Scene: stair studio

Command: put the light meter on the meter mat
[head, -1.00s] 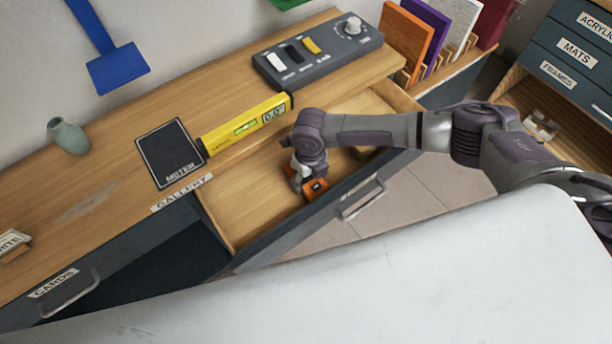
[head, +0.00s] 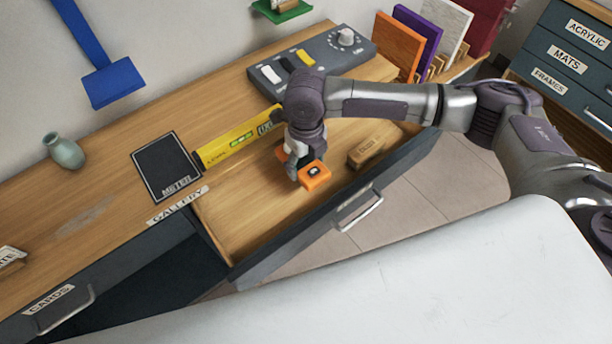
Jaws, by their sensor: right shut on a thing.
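The orange light meter (head: 317,176) is in my right gripper (head: 296,172), which points down and is shut on it. Gripper and meter are over the open gallery drawer (head: 243,222), and the meter looks raised above the drawer floor. Part of the meter is hidden by the fingers. The dark meter mat (head: 166,165), with a pale border and the word METER, lies bare on the wooden counter to the left of the gripper. My left gripper is not in view.
A yellow level (head: 237,139) lies on the counter between mat and gripper. A grey switch panel (head: 311,57) is behind. A wooden block (head: 374,144) is in the drawer. A green vase (head: 65,151) stands left of the mat. A white surface (head: 400,275) fills the foreground.

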